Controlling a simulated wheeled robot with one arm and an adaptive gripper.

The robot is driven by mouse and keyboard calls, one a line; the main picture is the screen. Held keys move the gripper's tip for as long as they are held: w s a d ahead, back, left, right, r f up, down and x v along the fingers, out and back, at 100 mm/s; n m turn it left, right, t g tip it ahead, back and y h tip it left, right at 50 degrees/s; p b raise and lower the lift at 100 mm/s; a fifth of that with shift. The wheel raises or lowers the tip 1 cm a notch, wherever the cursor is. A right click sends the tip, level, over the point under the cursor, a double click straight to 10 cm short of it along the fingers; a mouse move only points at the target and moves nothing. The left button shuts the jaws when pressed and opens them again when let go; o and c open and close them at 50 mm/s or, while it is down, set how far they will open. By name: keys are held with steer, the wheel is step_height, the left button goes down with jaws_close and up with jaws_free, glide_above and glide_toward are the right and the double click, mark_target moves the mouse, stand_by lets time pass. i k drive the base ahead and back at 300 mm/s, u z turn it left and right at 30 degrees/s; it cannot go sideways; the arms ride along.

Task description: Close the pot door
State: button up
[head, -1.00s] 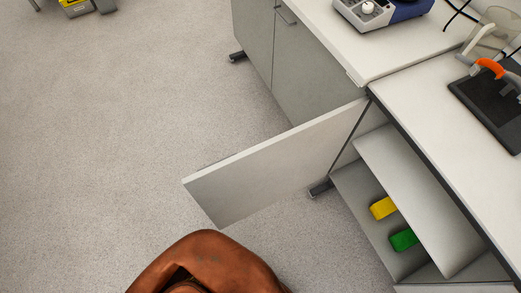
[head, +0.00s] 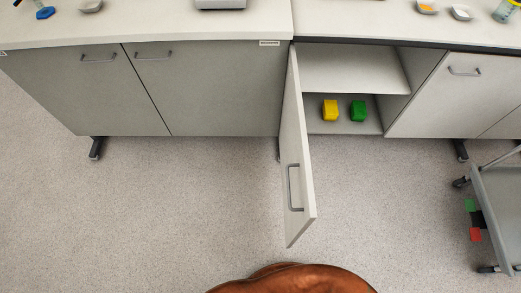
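The cabinet door (head: 299,168) stands wide open, hinged on the left side of its compartment and sticking out toward me over the floor. Its bar handle (head: 293,188) shows on the face turned to the left. Behind it, the open compartment has a middle shelf (head: 350,69). A yellow block (head: 330,110) and a green block (head: 358,111) sit side by side on the compartment's floor. My gripper is not in view, and nothing is seen touching the door.
Closed cabinets (head: 200,88) stand left of the open door, and another closed door (head: 455,90) is at its right. A grey cart (head: 497,205) stands at the right edge. The floor (head: 150,215) left of the door is clear.

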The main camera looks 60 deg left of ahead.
mark_target(298, 204)
steer(key=u, duration=1.5)
steer(key=k, duration=0.3)
steer(key=u, duration=1.2)
steer(key=k, duration=1.05)
steer(key=u, duration=0.4)
steer(key=i, duration=0.8)
steer(key=u, duration=0.7)
